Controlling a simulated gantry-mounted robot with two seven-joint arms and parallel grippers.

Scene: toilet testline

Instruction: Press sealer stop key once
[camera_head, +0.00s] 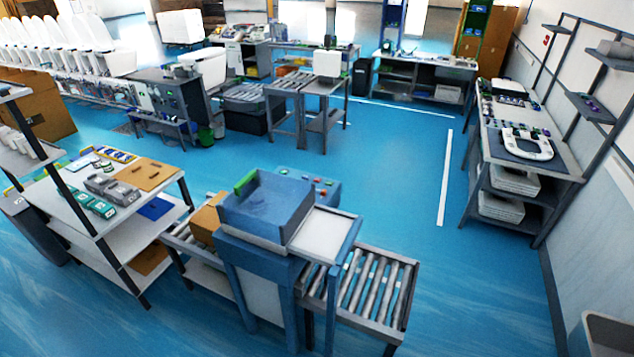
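A blue-grey machine, which looks like the sealer (262,207), stands in the lower middle of the head view with roller conveyor on both sides. Behind its upper box is a blue control panel (327,184) with several small coloured buttons, at least one of them red. The buttons are too small to tell which one is the stop key, and the upper box may hide part of the panel. A brown carton (206,219) sits at the machine's left side. Neither of my grippers shows in this view.
A roller conveyor (375,290) extends right of the machine. A shelf table (70,202) with tools and cartons stands at left. A workbench (560,160) with a toilet seat (526,145) lines the right wall. Blue floor (400,180) between machine and workbench is clear.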

